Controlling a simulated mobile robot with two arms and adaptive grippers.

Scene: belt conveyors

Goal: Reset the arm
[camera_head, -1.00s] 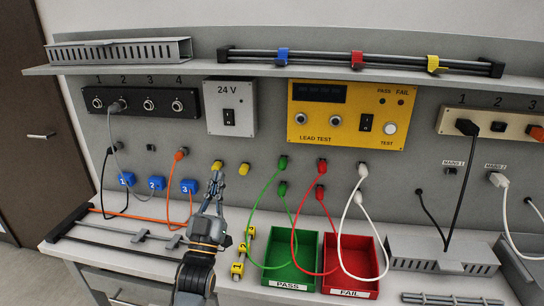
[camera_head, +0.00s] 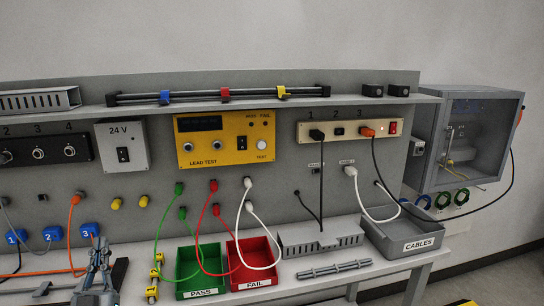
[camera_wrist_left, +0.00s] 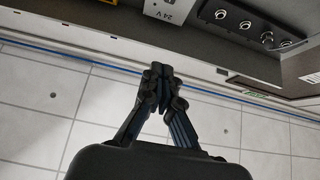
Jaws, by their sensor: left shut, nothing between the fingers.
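My left gripper (camera_head: 100,262) is at the lower left of the head view, in front of the bench near the blue tag marked 3 (camera_head: 89,230). It points up and its fingers are together with nothing between them. In the left wrist view the gripper (camera_wrist_left: 160,72) is shut and empty, with the tiled floor behind it and the 24 V box (camera_wrist_left: 170,10) at the top. My right gripper is not in view.
The yellow lead tester (camera_head: 225,140) is on the back panel. Green PASS (camera_head: 203,293) and red FAIL (camera_head: 256,284) bins stand on the bench. A grey CABLES bin (camera_head: 418,246) is at the right, near an open-fronted cabinet (camera_head: 460,185). Several leads hang from the panel.

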